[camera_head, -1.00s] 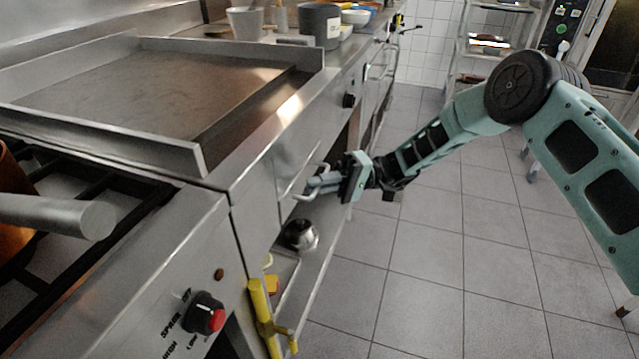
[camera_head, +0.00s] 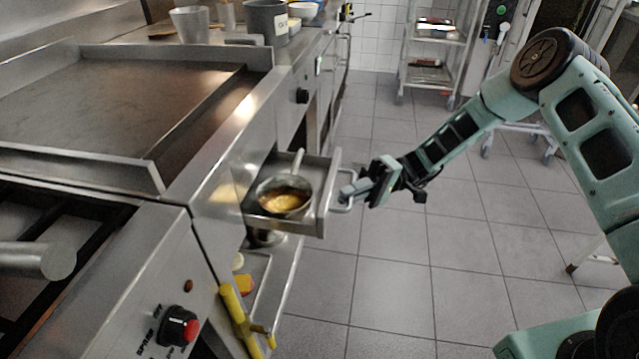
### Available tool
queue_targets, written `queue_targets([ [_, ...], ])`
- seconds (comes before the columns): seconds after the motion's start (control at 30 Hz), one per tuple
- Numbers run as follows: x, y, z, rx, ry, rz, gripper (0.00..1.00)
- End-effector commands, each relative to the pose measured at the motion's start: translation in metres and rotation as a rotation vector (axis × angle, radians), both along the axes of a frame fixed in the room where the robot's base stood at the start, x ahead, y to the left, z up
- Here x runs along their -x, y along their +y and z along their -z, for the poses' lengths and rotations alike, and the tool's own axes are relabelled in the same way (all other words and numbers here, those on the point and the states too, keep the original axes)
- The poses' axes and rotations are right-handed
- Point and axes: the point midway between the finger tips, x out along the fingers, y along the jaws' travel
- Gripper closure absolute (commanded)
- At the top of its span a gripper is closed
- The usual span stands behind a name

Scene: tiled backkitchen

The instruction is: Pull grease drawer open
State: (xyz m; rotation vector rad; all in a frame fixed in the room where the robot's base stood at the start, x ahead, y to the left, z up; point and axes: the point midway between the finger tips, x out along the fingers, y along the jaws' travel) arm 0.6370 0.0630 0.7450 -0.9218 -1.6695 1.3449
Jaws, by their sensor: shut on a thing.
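The grease drawer (camera_head: 322,212) is a steel drawer under the griddle (camera_head: 120,105). It stands pulled out from the counter front, over the floor side. A small pan (camera_head: 270,186) with brown and yellow contents and an upright-slanting handle sits inside it. The drawer's bar handle (camera_head: 346,204) is on its outer front. My gripper (camera_head: 352,190) reaches in from the right and is shut on this handle. The fingers partly hide the handle.
A red and black knob (camera_head: 178,327) and a yellow valve handle (camera_head: 240,315) are at the front left. A shelf (camera_head: 283,285) lies below the drawer. A wheeled rack (camera_head: 437,50) stands at the back.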

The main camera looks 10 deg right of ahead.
Motion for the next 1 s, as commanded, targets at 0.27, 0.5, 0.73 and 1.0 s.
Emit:
queue_targets([
  [0.27,0.013,-0.039,-0.001,0.001,0.0,0.003,1.0],
  [0.5,0.017,-0.05,0.0,0.002,-0.001,0.001,1.0],
  [0.73,0.018,-0.051,0.0,0.001,-0.002,0.001,1.0],
  [1.0,0.018,-0.051,0.0,0.002,-0.001,0.001,0.69],
])
